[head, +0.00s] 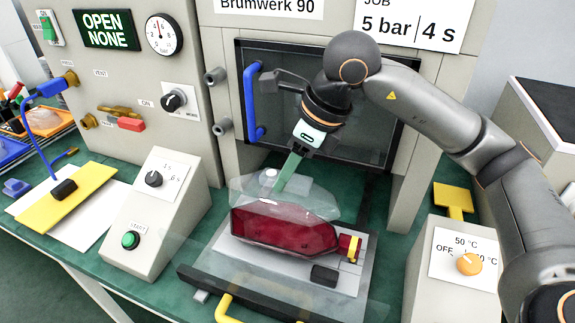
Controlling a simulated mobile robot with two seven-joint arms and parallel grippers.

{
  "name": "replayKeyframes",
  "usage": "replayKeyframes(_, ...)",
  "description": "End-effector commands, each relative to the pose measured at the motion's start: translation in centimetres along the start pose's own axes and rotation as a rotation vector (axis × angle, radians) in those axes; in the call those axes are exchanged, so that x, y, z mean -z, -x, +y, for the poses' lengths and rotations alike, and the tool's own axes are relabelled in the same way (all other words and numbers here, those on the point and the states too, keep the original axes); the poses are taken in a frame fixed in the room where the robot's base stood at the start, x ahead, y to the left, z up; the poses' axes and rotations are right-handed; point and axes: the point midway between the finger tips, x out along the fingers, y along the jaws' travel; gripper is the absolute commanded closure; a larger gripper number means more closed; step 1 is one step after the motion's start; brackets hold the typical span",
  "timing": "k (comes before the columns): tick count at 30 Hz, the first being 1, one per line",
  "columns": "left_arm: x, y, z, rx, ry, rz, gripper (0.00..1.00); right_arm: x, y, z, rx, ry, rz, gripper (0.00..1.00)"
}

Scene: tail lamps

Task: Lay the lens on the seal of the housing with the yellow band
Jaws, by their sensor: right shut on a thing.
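The housing (285,238) is a deep red lamp body lying on a light plate in front of the open-fronted machine. A yellow band (348,244) shows at its right end. The clear lens (315,198) is see-through and overlaps the housing's upper and back part in the head view. My right gripper (281,186) comes down from above with its green fingers shut on the lens near its back left part. I cannot tell whether the lens touches the housing or hangs just above it. The seal is not clearly visible. My left gripper is not in view.
The light plate (338,277) sits on a dark slide with a yellow handle (222,308) in front. A control box with a green button (130,240) stands left, and a box with an orange knob (470,264) stands right. The machine door (320,95) rises behind.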

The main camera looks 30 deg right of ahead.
Motion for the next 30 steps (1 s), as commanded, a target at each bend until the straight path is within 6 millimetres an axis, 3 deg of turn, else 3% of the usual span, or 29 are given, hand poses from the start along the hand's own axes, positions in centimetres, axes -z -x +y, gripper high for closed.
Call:
replayKeyframes(8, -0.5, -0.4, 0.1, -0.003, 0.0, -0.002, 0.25, 0.0, -0.1, 0.0, 0.0, 0.0, -0.011, 1.0)
replayKeyframes(17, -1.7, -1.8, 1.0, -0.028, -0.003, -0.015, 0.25, 1.1, -2.6, 0.0, 0.0, 0.0, -0.008, 1.0)
replayKeyframes(24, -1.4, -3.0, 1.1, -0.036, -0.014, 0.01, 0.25, 1.9, -4.7, 0.0, 0.0, 0.0, -0.009, 1.0)
replayKeyframes(30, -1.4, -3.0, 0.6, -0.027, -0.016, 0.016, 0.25, 2.1, -5.2, 0.0, 0.0, 0.0, -0.01, 1.0)
